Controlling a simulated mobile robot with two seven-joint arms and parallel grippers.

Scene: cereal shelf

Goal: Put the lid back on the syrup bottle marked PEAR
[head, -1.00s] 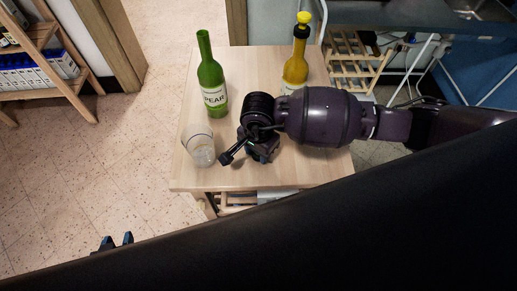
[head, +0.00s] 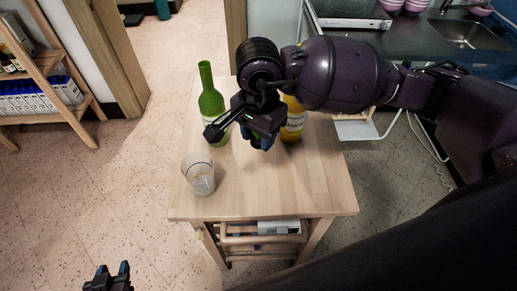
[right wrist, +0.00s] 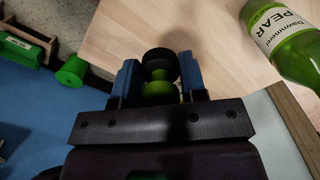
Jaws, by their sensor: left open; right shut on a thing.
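The green syrup bottle marked PEAR (head: 208,101) stands upright on the wooden table, its neck open with no lid on it. It also shows at the upper right of the right wrist view (right wrist: 285,38). My right gripper (head: 257,140) is above the table, just right of the bottle. It is shut on the lid (right wrist: 160,67), a black collar with a green knob, seen between the fingers in the right wrist view. The lid is apart from the bottle. My left gripper (head: 109,276) is open and empty at the lower left, away from the table.
A yellow bottle (head: 293,122) stands on the table behind my right arm, its top hidden. A clear glass (head: 200,179) stands near the table's left edge. The front and right of the tabletop (head: 300,185) are clear. A wooden shelf (head: 75,110) is at far left.

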